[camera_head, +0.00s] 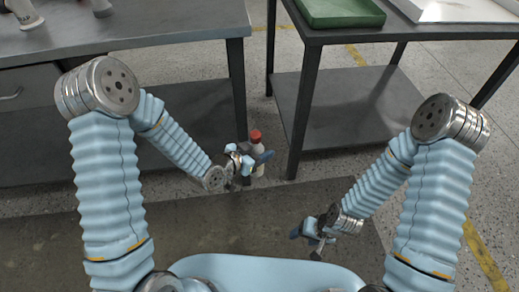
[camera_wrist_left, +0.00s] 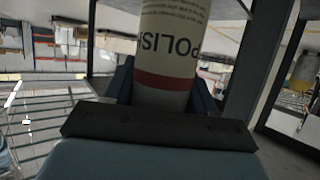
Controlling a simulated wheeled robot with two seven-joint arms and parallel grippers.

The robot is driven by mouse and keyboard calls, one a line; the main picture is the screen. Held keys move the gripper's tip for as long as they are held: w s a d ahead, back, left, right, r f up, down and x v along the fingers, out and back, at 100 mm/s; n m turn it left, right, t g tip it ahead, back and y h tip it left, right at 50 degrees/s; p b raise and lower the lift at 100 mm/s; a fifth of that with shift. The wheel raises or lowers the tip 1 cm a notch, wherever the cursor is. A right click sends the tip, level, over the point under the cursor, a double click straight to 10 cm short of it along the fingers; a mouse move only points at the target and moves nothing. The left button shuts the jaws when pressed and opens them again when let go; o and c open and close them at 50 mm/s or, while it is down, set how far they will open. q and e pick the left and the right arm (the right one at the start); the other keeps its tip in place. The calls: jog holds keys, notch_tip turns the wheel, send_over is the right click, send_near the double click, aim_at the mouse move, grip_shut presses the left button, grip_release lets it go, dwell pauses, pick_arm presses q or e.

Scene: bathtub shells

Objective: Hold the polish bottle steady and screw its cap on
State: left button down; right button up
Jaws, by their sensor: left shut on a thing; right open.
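The polish bottle (camera_head: 257,159) is a pale bottle with a red top (camera_head: 255,136), held upright in front of the gap between two tables. My left gripper (camera_head: 259,160) is shut on it. In the left wrist view the bottle (camera_wrist_left: 172,40) shows a printed "POLIS..." label and a dark red band between the fingers. Its top is outside that view. I cannot tell whether the red top is fully seated. My right gripper (camera_head: 308,235) is open, lower and to the right, apart from the bottle, with nothing visible in it.
A grey table (camera_head: 130,38) stands at the upper left with pale objects at its far edge. Another table (camera_head: 420,32) at the upper right bears a green tray (camera_head: 340,12) and a white panel (camera_head: 450,10). The space between my two grippers is free.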

aim_at(252, 140)
dwell(0.3)
pick_arm(q)
jog(key=shift+w+d+r+n+t+y, duration=0.2)
jog(key=shift+w+r+n+t+y, duration=0.1)
jog(key=shift+w+n+t, duration=0.15)
jog(key=shift+w+a+r+n+t+y, duration=0.25)
jog(key=shift+a+n+t+y, duration=0.2)
jog(key=shift+n+y, duration=0.85)
jog(key=shift+w+a+r+n+t+y, duration=0.1)
jog(key=shift+a+r+n+t+y, duration=0.25)
jog(key=shift+n+y, duration=0.85)
jog(key=shift+w+a+r+n+t+y, duration=0.2)
jog(key=shift+a+n+t+y, duration=0.35)
jog(key=shift+n+y, duration=0.75)
jog(key=shift+a+m, duration=0.1)
jog(key=shift+m, duration=0.15)
